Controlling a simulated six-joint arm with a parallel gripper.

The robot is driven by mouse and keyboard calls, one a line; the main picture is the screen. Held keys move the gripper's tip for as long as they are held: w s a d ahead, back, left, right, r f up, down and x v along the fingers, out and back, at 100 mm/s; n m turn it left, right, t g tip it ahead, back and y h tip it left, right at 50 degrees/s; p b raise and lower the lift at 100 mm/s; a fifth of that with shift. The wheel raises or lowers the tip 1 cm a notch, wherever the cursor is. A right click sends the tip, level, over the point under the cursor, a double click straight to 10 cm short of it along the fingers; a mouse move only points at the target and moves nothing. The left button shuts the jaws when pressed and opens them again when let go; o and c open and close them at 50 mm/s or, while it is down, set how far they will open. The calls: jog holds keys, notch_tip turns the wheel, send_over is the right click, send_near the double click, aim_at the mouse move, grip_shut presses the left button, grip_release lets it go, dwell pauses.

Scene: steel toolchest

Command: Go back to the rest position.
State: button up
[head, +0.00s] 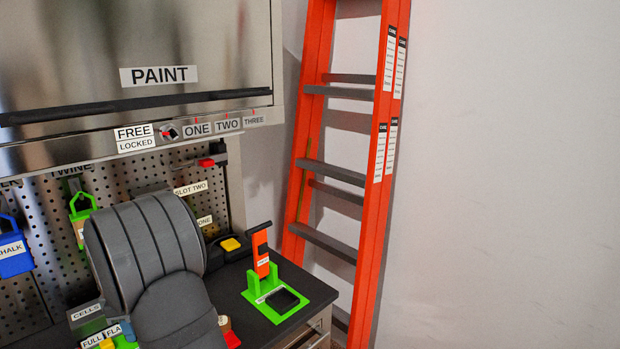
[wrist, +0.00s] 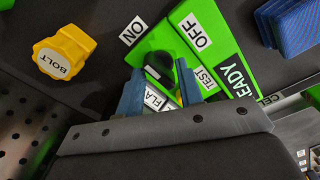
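My grey arm (head: 150,250) fills the lower left of the head view, and my gripper is hidden behind it there. In the wrist view my gripper (wrist: 160,88) shows two blue fingers set apart, with nothing visibly held between them. The fingers are over or in front of a green panel (wrist: 230,60) with OFF, ON, TEST and READY labels. A partly covered label reading "FLA" shows between the fingers. I cannot tell whether the fingers touch the panel.
A yellow BOLT knob (wrist: 64,52) and a blue block (wrist: 292,22) lie near the gripper. An orange tool (head: 261,252) stands in a green holder (head: 290,305) on the bench. A PAINT cabinet (head: 130,40) hangs above; an orange ladder (head: 375,190) leans at right.

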jog(key=m, duration=0.4)
jog(key=shift+m, duration=0.3)
jog(key=o, duration=0.6)
jog(key=s+d+r+m+t+y, duration=0.1)
jog(key=s+d+r+m+t, duration=0.15)
jog(key=r+m, duration=0.4)
jog(key=s+d+r+m+t+y, duration=0.1)
jog(key=s+d+r+m+y, duration=0.15)
jog(key=r, duration=0.75)
jog(key=shift+h, duration=0.45)
jog(key=x, duration=1.7)
jog(key=shift+s+a+f, duration=0.15)
jog(key=shift+s+a, duration=0.15)
jog(key=shift+a, duration=0.1)
